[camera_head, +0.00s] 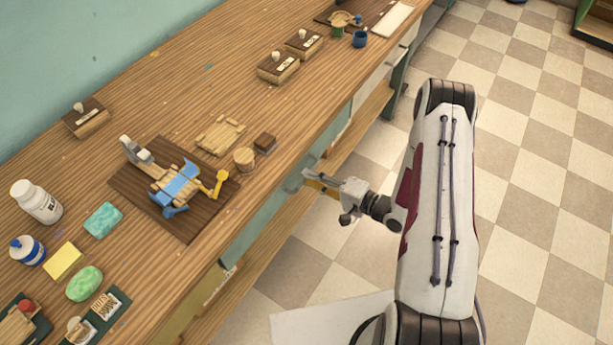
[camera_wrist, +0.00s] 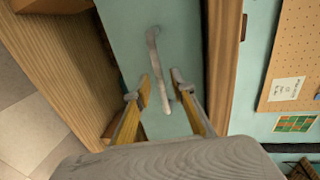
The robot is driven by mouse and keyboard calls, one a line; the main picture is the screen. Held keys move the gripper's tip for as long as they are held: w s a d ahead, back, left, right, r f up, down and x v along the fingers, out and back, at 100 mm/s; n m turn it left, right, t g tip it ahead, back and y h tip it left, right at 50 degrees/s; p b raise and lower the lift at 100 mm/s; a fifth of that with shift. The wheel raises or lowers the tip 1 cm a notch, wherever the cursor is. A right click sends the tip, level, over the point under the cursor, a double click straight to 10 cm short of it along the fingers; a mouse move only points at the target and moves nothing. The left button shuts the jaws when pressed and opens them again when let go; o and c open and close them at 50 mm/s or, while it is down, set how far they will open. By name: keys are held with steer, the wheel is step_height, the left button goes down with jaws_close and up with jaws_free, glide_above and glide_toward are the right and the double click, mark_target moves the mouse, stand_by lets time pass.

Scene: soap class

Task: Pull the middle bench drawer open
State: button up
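The middle drawer's teal front (camera_head: 262,225) is on the bench's side below the top; it also fills the middle of the wrist view (camera_wrist: 126,28). A grey bar handle (camera_wrist: 154,58) stands out from this front. My gripper (camera_head: 311,183) is at the bench side, reaching in from the right. In the wrist view my gripper (camera_wrist: 160,84) is open, with one finger on each side of the handle. Gaps show between the fingers and the bar, though I cannot tell the depth exactly. The drawer looks shut.
The wooden bench top (camera_head: 330,95) holds soap bars, bottles, stamps and a wooden board (camera_head: 190,228) with a blue-and-wood device. A lower wooden shelf (camera_head: 287,232) runs beneath the drawers. The checkered floor (camera_head: 545,200) to the right is clear.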

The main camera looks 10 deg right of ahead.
steer(key=shift+x, duration=1.1)
jaws_close()
